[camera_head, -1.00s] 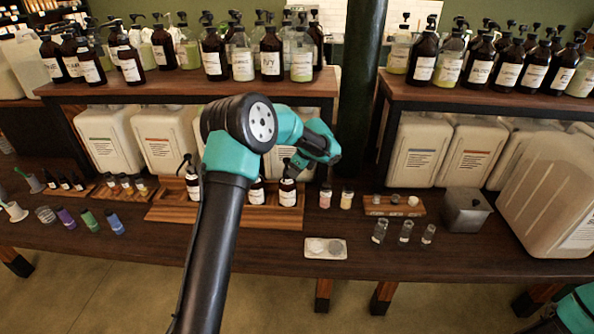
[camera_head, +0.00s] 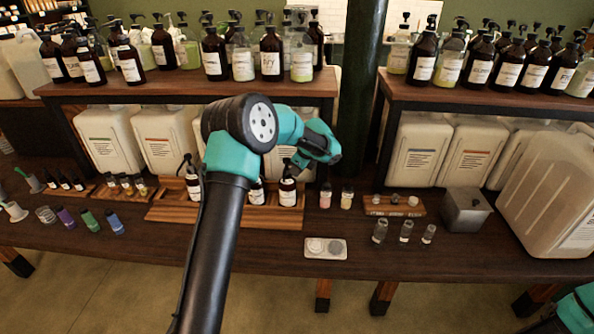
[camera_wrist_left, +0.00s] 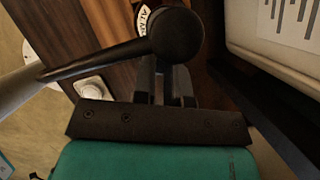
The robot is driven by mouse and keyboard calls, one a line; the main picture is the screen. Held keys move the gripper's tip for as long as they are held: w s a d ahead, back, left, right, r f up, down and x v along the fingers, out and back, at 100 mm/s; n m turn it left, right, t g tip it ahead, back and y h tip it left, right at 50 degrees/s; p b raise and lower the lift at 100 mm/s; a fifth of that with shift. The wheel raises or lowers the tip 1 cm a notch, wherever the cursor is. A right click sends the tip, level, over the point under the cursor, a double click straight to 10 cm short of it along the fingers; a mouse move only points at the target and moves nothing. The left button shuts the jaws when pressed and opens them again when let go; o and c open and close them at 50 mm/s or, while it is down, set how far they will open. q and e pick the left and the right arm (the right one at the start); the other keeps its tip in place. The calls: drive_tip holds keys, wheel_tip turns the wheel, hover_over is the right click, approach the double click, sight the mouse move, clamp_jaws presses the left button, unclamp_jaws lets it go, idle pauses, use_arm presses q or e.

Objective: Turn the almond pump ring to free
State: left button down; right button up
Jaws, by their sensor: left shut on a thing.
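Three dark pump bottles with white labels stand in the wooden tray (camera_head: 168,213) on the bench. The rightmost bottle (camera_head: 287,193) is at my left gripper (camera_head: 292,166). In the left wrist view, its round black pump head (camera_wrist_left: 177,35) has a spout pointing left, and part of a label starting "AL" (camera_wrist_left: 146,17) shows behind it. My left gripper (camera_wrist_left: 172,88) is shut on the pump just under the head. The ring is hidden by the head and fingers. My left arm partly covers the middle bottle (camera_head: 256,192). My right gripper is out of view.
Two small pink and yellow bottles (camera_head: 325,196) stand just right of the tray. A white dish (camera_head: 325,248) lies in front, near the bench edge. Large white canisters (camera_head: 168,140) and the shelf (camera_head: 190,89) with many bottles stand behind.

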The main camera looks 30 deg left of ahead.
use_arm(q)
drive_tip(key=shift+w+n, duration=0.15)
drive_tip(key=shift+n, duration=0.15)
drive_tip(key=n, duration=0.1)
drive_tip(key=w+n+g, duration=0.1)
drive_tip(key=shift+a+n, duration=0.1)
drive_tip(key=shift+n, duration=0.2)
drive_tip(key=shift+w+a+n+g+h, duration=0.2)
drive_tip(key=shift+w+n+g, duration=0.15)
drive_tip(key=shift+n, duration=0.65)
drive_tip(key=shift+w+a+n+g+h, duration=0.2)
drive_tip(key=shift+n+g, duration=0.25)
drive_tip(key=shift+n, duration=0.55)
drive_tip(key=c, duration=1.1)
unclamp_jaws()
drive_tip(key=shift+c, duration=0.2)
drive_tip(key=shift+d, duration=0.1)
drive_tip(key=v, duration=1.7)
drive_tip(key=shift+r, duration=0.2)
